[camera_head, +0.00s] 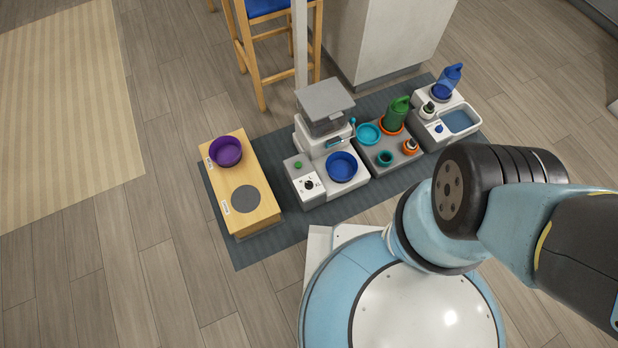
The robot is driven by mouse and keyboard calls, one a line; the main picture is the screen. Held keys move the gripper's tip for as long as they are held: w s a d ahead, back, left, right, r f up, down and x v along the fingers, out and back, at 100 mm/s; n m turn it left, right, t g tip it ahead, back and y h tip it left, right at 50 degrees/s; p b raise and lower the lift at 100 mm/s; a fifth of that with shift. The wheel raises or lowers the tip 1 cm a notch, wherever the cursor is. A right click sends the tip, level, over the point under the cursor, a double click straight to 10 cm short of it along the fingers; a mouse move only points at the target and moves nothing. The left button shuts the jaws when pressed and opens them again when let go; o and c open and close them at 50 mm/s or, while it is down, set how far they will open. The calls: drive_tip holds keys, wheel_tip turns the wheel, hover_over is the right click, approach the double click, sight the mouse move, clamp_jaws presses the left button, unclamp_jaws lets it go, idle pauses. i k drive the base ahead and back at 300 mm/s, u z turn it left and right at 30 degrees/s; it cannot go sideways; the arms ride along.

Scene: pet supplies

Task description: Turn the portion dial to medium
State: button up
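A pet feeder (318,135) with a grey lid and a white body stands near the middle of the mat. On its front left panel is a small dark dial (309,185) on a white face with marks around it. The marks and the dial's setting are too small to read. A green button (298,165) sits behind the dial, and a blue bowl (342,166) sits to its right. My arm shows at the right, in front of the feeder and apart from it. My gripper is out of the picture.
A dark mat (290,232) lies under the stations. A wooden stand (257,215) with a purple bowl (226,151) is at left. A grey tray (385,160) with a green can (396,115) is at right, then a white water station (450,120). A stool (246,55) stands behind.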

sight(308, 184)
drive_tip(key=z, duration=0.35)
drive_tip(key=i, duration=0.1)
drive_tip(key=u, duration=2.85)
drive_tip(key=k, duration=1.3)
drive_tip(key=z, duration=0.8)
drive_tip(key=i, duration=1)
drive_tip(key=z, duration=0.05)
